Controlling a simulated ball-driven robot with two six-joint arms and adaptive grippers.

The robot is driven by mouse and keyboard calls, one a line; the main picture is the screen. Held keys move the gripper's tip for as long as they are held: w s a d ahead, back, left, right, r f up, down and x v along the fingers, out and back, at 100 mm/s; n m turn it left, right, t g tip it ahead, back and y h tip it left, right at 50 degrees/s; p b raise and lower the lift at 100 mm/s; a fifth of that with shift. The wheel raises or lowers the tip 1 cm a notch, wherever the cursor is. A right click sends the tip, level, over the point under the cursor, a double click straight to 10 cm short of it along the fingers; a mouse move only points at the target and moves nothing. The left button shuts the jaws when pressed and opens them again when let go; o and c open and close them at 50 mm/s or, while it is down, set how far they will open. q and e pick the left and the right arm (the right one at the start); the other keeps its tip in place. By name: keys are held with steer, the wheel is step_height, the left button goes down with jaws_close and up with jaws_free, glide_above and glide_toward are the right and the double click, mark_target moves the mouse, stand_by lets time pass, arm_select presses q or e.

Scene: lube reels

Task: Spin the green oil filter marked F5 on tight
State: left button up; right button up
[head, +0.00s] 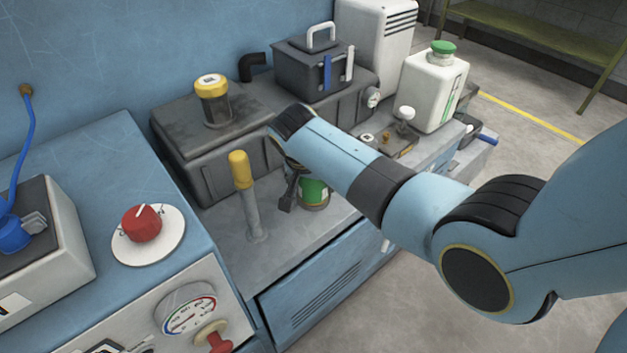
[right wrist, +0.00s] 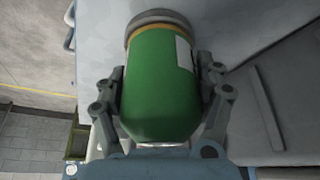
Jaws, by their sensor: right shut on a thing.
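The green oil filter (right wrist: 158,95) fills the middle of the right wrist view, with an orange-brown ring and a dark grey round rim at its far end. A white label patch shows on its right side; no F5 marking is readable. My right gripper (right wrist: 162,70) is shut on it, one finger on each side. In the head view the filter (head: 314,191) is low beside the grey machine, partly covered by my right arm and gripper (head: 290,190). Whether its far end is seated or how tight it is cannot be told. My left gripper is not in view.
A yellow-topped lever (head: 244,190) stands just left of the filter. A yellow-capped filler (head: 212,98) tops the dark tank (head: 190,160). A white bottle with a green cap (head: 434,90) stands behind my arm. A red knob (head: 141,223) and gauge (head: 186,315) are at front left.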

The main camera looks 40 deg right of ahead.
steer(key=m+g+b, duration=0.1)
steer(key=m, duration=0.3)
steer(key=shift+f+m+g+h+b, duration=0.2)
steer(key=shift+m+g+h+b, duration=0.1)
steer(key=shift+m+g+b, duration=0.1)
steer(key=shift+r+m, duration=0.15)
steer(key=shift+m, duration=0.15)
steer(key=o, duration=1.6)
